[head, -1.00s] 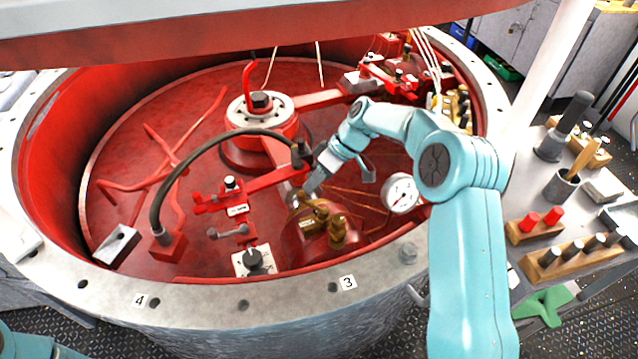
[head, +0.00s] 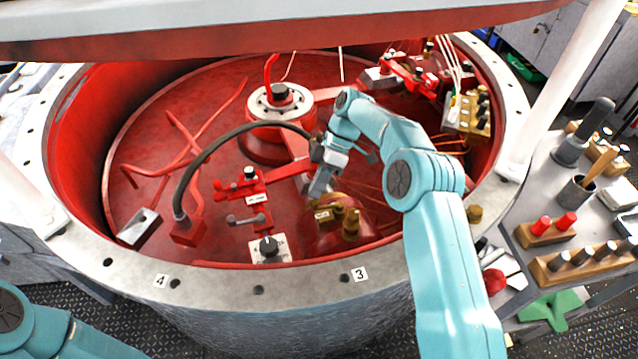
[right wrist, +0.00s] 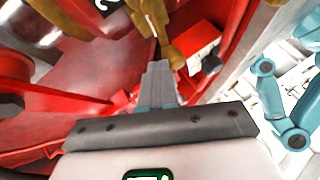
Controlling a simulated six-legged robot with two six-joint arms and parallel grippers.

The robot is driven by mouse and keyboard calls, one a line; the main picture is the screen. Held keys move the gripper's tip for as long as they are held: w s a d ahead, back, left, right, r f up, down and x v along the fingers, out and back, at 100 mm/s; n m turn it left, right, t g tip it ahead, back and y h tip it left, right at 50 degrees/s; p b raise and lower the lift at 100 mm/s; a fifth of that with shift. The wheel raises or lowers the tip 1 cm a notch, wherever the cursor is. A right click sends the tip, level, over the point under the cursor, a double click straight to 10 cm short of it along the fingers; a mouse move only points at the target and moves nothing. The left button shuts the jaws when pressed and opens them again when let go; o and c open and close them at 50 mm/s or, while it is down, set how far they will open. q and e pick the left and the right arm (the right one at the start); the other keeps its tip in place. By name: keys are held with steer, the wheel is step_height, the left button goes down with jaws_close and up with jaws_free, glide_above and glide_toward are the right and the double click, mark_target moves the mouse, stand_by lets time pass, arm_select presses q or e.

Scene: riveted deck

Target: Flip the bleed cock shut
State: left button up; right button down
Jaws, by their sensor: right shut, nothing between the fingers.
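A group of brass fittings (head: 350,224) stands on a red dome (head: 372,232) near the front rim of the round red vessel; I take the bleed cock to be among them, but its lever cannot be made out. My right gripper (head: 318,194) reaches down just left of and behind these fittings. In the right wrist view its fingers (right wrist: 158,70) are together and empty, with their tips close to a brass stem (right wrist: 168,45); whether they touch it I cannot tell. My left gripper is out of view.
A hose (head: 205,160) arches over the vessel left of my right gripper. A grey lever (head: 245,220) and a dial box (head: 268,248) sit left of the dome. The vessel's pale rim (head: 215,283) runs in front. A tool bench (head: 520,200) stands at right.

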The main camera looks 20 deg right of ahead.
steer(key=shift+s+a, duration=0.15)
steer(key=shift+a, duration=0.05)
stand_by(0.6)
step_height(320, 180, up, 20)
steer(key=p, duration=0.7)
steer(key=shift+p, duration=0.3)
steer(key=shift+f, duration=0.1)
